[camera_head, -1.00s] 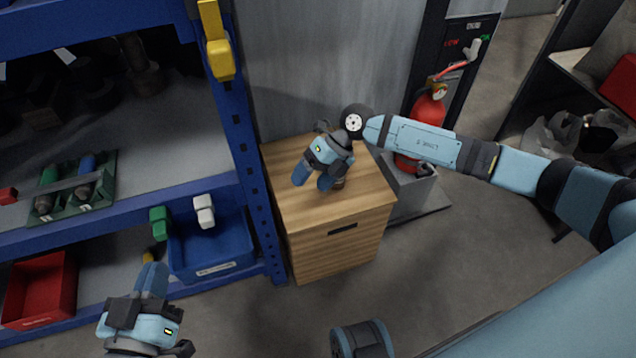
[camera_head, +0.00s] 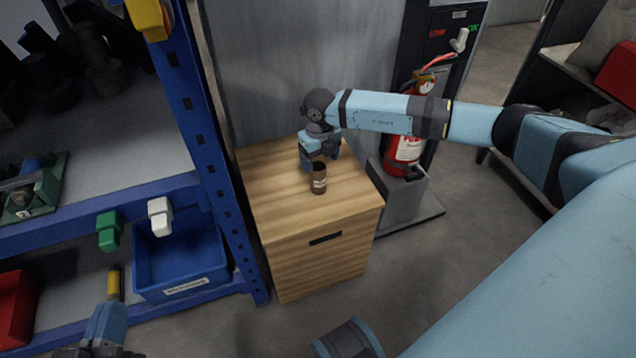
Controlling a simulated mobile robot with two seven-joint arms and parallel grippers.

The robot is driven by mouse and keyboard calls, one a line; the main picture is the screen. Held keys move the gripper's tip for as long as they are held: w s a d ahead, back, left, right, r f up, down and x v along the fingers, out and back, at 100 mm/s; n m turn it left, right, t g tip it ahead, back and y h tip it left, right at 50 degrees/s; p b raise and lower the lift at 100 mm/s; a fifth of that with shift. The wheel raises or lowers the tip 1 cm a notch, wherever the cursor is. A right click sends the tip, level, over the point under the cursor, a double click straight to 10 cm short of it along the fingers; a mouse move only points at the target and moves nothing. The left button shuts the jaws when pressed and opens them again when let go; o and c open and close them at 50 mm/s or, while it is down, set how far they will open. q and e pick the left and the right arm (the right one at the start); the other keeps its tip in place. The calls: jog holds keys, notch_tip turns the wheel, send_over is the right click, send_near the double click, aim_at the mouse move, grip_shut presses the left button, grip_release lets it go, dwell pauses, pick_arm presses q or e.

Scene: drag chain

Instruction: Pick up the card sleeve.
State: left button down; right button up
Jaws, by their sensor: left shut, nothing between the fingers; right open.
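A small dark brown cylinder (camera_head: 318,180) with a pale label stands upright on the wooden cabinet (camera_head: 285,210); I take it to be the card sleeve. My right gripper (camera_head: 321,157) is open just behind the cylinder's top, fingers pointing down. The cylinder overlaps it in the picture, and I cannot tell whether they touch. My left gripper (camera_head: 108,318) is shut and empty at the lower left, pointing up near the shelf, far from the cabinet. Its base is cut off by the picture's bottom edge.
A blue shelf rack (camera_head: 205,150) stands left of the cabinet, with a blue bin (camera_head: 180,262) on its lower level. A fire extinguisher (camera_head: 405,150) stands behind right on a grey stand.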

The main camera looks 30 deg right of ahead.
aim_at(319, 175)
jog(key=f+b, duration=0.1)
jog(key=f, duration=0.2)
jog(key=f+b, duration=0.1)
jog(key=f, duration=0.1)
jog(key=shift+s+a+b, duration=0.25)
jog(key=shift+a+b, duration=0.05)
jog(key=shift+a, duration=0.05)
jog(key=shift+f, duration=0.45)
pick_arm(q)
notch_tip(319, 175, down, 4)
jog(key=shift+d+r+m+g, duration=0.1)
jog(key=shift+m+g, duration=0.2)
jog(key=shift+g, duration=0.5)
pick_arm(e)
jog(key=c, duration=1)
jog(key=shift+r, duration=0.1)
